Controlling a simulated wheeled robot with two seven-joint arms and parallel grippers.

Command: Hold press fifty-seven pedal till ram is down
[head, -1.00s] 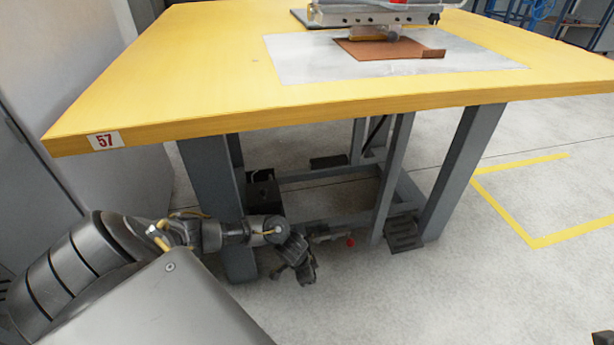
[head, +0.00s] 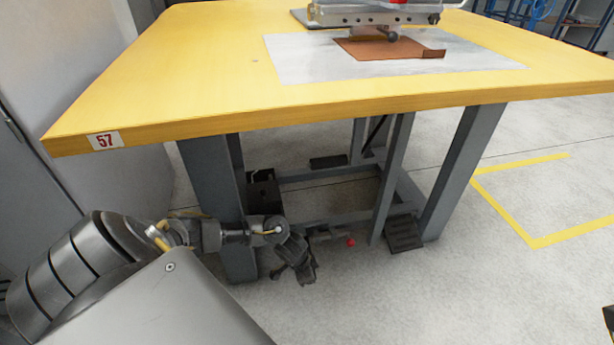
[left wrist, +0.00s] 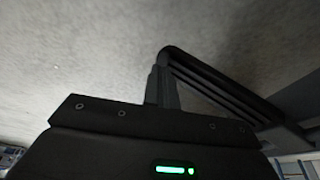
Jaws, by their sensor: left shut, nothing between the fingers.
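A table marked 57 (head: 105,141) carries a press head with its ram (head: 375,14) at the top of the head view. The ram is above a brown sheet (head: 378,48); I cannot tell whether they touch. A dark ribbed pedal (head: 404,233) lies on the floor by the right table leg. My left gripper (head: 303,268) is low under the table's front edge, left of that pedal. In the left wrist view its fingers (left wrist: 162,88) are shut and empty, beside a dark ribbed part (left wrist: 222,85); contact is unclear. My right gripper is not in view.
Grey table legs (head: 463,172) and low crossbars surround the space under the table. A dark box (head: 263,190) stands behind my left wrist, and a red knob (head: 350,242) is near the gripper. Open floor with yellow lines (head: 570,232) is at the right.

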